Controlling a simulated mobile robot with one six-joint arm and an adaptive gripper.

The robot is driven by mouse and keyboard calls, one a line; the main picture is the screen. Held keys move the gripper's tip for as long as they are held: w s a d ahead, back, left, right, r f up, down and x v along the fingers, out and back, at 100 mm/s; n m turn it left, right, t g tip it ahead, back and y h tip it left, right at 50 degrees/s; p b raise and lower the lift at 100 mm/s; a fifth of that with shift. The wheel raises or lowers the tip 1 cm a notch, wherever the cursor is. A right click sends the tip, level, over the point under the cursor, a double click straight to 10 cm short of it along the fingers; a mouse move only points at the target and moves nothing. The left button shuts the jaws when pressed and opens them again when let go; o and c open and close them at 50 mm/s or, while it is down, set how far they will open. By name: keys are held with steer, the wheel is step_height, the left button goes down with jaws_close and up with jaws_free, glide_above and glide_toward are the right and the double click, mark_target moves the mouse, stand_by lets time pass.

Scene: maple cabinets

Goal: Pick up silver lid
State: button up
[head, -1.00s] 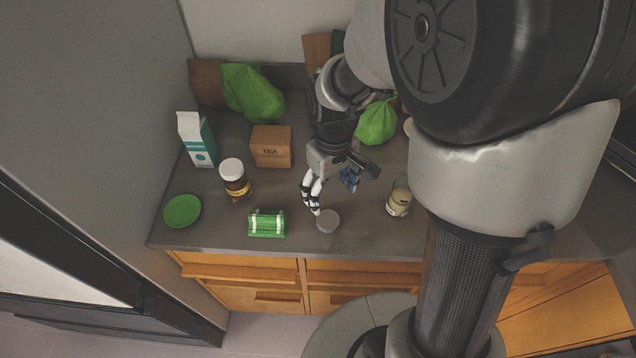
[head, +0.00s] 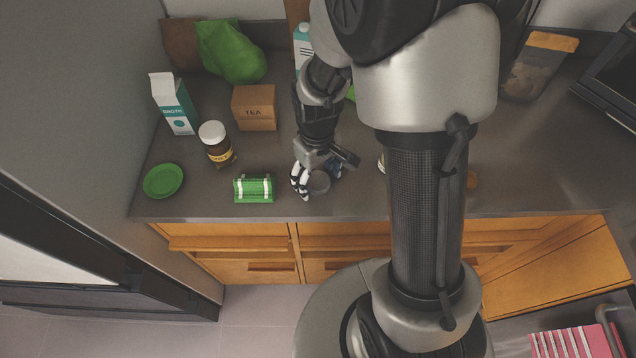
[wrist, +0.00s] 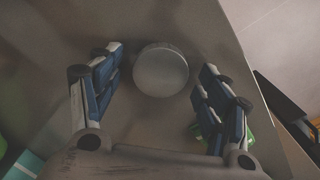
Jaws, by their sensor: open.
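The silver lid (head: 318,183) is a small round grey disc lying on the grey counter near its front edge. In the wrist view the lid (wrist: 161,70) lies between the lines of the two fingers, near the fingertips. My gripper (head: 316,178) is open and empty, just above and beside the lid, with fingers pointing down. In the wrist view my gripper (wrist: 160,68) has its fingers wide apart on either side of the lid. I cannot tell how high the fingertips are above the counter.
A green item with light bands (head: 254,188) lies left of the lid. A green plate (head: 163,181), a jar (head: 216,145), a tea box (head: 255,107) and a broth carton (head: 174,104) stand farther left.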

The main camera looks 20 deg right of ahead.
mark_target(317, 180)
steer(key=shift+c, duration=0.2)
steer(key=c, duration=0.8)
steer(key=shift+r, duration=0.1)
step_height(317, 180, up, 20)
steer(key=p, duration=0.6)
steer(key=shift+p, duration=0.3)
